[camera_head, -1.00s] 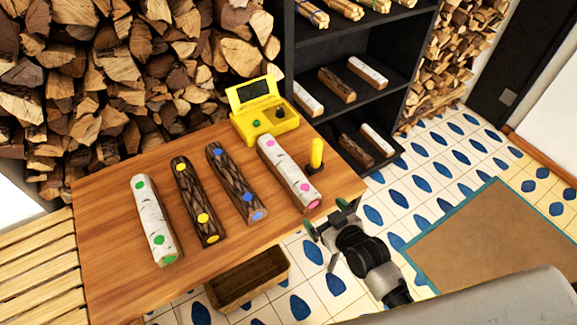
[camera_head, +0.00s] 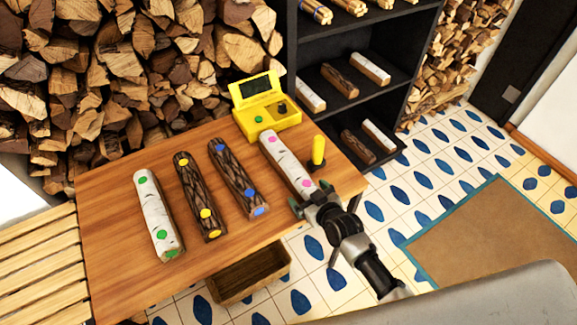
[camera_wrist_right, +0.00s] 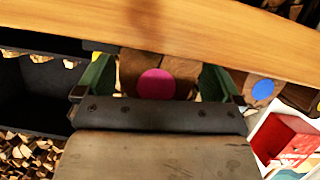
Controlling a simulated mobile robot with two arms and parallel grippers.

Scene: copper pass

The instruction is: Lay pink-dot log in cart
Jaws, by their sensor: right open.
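The pink-dot log (camera_head: 286,160) is a white birch log lying on the wooden table, with pink dots on its top and near end. My right gripper (camera_head: 308,199) is at the log's near end. In the right wrist view the right gripper (camera_wrist_right: 155,85) is open, with a green finger on each side of the log's pink-dotted end (camera_wrist_right: 157,84). I cannot tell whether the fingers touch it. No cart is clearly identifiable in view. My left gripper is out of view.
A green-dot birch log (camera_head: 156,215), a yellow-dot dark log (camera_head: 197,195) and a blue-dot dark log (camera_head: 236,178) lie left of it. A yellow device (camera_head: 264,110) and a yellow peg (camera_head: 318,150) stand close by. A dark shelf (camera_head: 345,75) is behind.

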